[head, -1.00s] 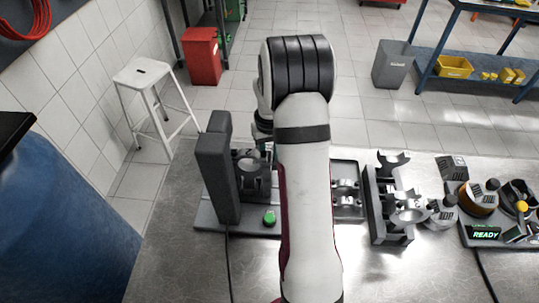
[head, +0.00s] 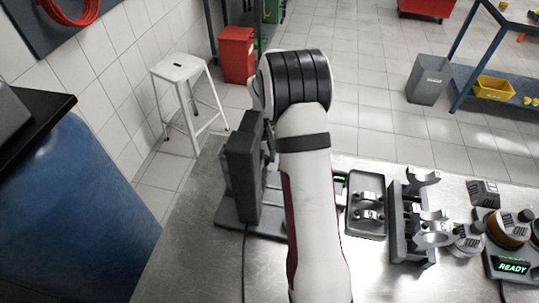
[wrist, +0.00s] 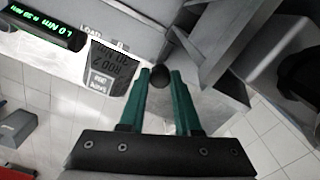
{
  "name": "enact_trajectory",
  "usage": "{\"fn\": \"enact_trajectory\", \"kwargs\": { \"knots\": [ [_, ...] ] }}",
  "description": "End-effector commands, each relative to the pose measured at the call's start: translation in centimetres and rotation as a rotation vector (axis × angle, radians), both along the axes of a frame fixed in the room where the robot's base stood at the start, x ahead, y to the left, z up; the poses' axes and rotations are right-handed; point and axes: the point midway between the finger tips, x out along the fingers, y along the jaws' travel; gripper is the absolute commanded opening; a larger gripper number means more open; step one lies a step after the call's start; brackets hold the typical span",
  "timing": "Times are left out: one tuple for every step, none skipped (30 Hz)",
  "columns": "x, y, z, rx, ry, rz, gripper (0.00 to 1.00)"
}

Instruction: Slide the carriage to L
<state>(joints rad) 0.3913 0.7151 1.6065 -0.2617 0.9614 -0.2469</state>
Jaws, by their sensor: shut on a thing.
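The grey bench machine with its tall dark upright (head: 243,180) stands left of my arm in the head view. My arm covers most of it, and my gripper is hidden there. In the wrist view my gripper (wrist: 160,82) has its green fingers closed around a small dark round knob (wrist: 160,74). The knob sits against grey machine parts; I cannot tell clearly where the carriage body begins. A placard (wrist: 110,68) with small print and the word LOAD beside it lies left of the fingers. A green-lit display (wrist: 40,26) appears upside down at upper left.
A dark tray (head: 366,225) with metal parts and a grey stand (head: 398,240) are right of my arm. A control box reading READY (head: 512,267) is at far right. A white stool (head: 184,72) and red bin (head: 238,62) stand beyond the bench.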

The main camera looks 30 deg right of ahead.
Motion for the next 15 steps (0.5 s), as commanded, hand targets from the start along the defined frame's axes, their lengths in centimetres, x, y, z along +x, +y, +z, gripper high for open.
{"fn": "enact_trajectory", "kwargs": {
  "knots": [
    [0.47,0.37,0.11,0.004,-0.011,0.003,0.00],
    [0.49,0.39,0.12,0.004,-0.012,0.003,0.00],
    [0.51,0.42,0.12,0.004,-0.013,0.003,0.00],
    [0.53,0.43,0.12,0.004,-0.013,0.004,0.00],
    [0.53,0.44,0.12,0.004,-0.013,0.005,0.35],
    [0.52,0.42,0.12,0.004,-0.012,0.005,0.43],
    [0.49,0.40,0.12,0.004,-0.012,0.005,0.48],
    [0.48,0.39,0.11,0.004,-0.011,0.004,0.53],
    [0.44,0.37,0.10,0.003,-0.011,0.004,0.61],
    [0.42,0.36,0.09,0.003,-0.010,0.004,0.62],
    [0.40,0.33,0.09,0.003,-0.010,0.004,0.62],
    [0.37,0.32,0.08,0.004,-0.009,0.004,0.62],
    [0.36,0.32,0.08,0.003,-0.009,0.003,0.62],
    [0.34,0.30,0.07,0.003,-0.009,0.003,0.62],
    [0.33,0.30,0.06,0.003,-0.008,0.003,0.62]
  ]
}}
